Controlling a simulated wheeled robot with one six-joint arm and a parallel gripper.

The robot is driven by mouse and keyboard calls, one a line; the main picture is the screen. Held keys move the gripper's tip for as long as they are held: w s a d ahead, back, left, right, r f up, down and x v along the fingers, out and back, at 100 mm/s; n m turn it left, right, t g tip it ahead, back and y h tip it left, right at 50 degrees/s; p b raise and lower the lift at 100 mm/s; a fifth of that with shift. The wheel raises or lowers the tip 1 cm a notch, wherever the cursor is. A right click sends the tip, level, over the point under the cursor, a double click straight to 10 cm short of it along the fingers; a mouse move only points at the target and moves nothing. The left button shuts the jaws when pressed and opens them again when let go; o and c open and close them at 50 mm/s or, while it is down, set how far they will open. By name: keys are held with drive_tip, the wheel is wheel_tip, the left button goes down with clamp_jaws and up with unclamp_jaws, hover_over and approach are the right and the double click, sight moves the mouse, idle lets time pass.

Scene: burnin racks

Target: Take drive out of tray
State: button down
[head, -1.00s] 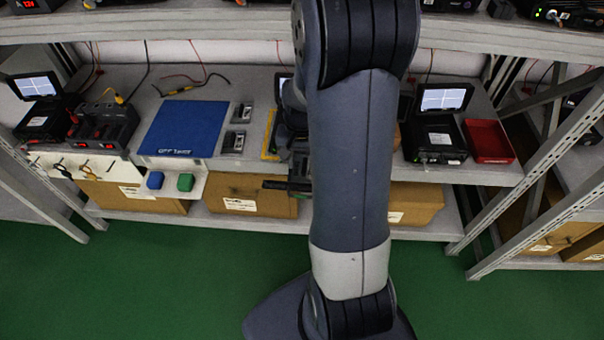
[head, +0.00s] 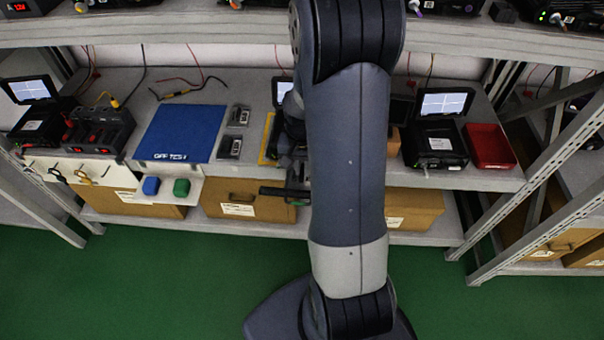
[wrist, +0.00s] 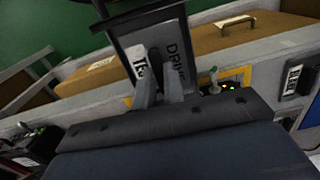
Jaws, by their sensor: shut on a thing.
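In the head view, my arm covers the gripper, and a dark slab (head: 283,191), probably the tray, juts out left of the arm.
A blue mat (head: 180,133) lies on the shelf, with two small dark units (head: 231,147) to its right. A red bin (head: 489,146) and a device with a lit screen (head: 436,143) stand at right. Cardboard boxes (head: 245,205) fill the lower shelf.

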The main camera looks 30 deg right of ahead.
sight(302, 173)
drive_tip(key=shift+r, duration=0.15)
drive_tip(key=shift+r, duration=0.3)
drive_tip(key=r, duration=0.2)
drive_tip(key=shift+s+a+r, duration=0.25)
drive_tip(key=shift+s+r, duration=0.05)
drive_tip(key=shift+r, duration=0.05)
drive_tip(key=s+a+r+p, duration=0.3)
drive_tip(key=s+a, duration=0.6)
drive_tip(key=s, duration=0.5)
drive_tip(key=shift+a+r+p, duration=0.2)
drive_tip(key=shift+a+p, duration=0.1)
drive_tip(key=shift+p, duration=0.15)
